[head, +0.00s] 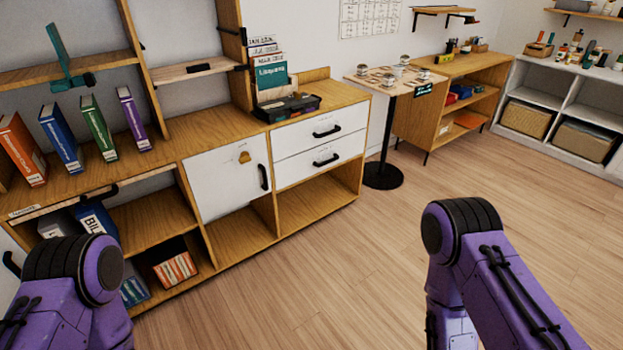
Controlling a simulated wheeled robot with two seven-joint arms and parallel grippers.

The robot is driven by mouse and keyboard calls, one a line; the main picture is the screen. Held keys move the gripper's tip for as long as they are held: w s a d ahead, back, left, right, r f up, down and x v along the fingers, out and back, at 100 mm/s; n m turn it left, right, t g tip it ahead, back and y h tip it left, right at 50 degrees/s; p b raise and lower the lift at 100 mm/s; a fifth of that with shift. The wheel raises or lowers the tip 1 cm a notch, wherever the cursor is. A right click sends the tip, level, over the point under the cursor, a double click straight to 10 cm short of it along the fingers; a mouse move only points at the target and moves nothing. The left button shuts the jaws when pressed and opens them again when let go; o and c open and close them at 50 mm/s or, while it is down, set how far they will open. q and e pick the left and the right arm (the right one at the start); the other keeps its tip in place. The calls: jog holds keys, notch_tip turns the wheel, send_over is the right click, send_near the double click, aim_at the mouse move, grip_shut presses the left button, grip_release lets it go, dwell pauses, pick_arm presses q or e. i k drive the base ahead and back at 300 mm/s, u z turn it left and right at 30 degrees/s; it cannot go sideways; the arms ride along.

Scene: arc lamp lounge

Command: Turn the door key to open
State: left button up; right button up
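A white cabinet door (222,182) is in the low wooden shelf unit, left of the middle of the head view. It looks closed and flush with the front. A small brass-coloured key or lock fitting (244,157) sits on its upper right part; it is too small to tell how the key is turned. A black vertical handle (264,177) is at the door's right edge. Purple links of both my arms show at the lower left and lower right. Neither gripper is in view, and both arms are apart from the door.
Two white drawers (318,145) with black handles are right of the door. A dark tray (287,108) stands on the unit's top. A small round-based table (383,177) with cups is farther right. The wooden floor (330,265) before the unit is clear.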

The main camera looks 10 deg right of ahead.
aim_at(245, 158)
jog(key=z, duration=1.15)
jog(key=i, duration=1.1)
jog(key=u, duration=0.9)
jog(key=i, duration=0.7)
jog(key=u, duration=0.65)
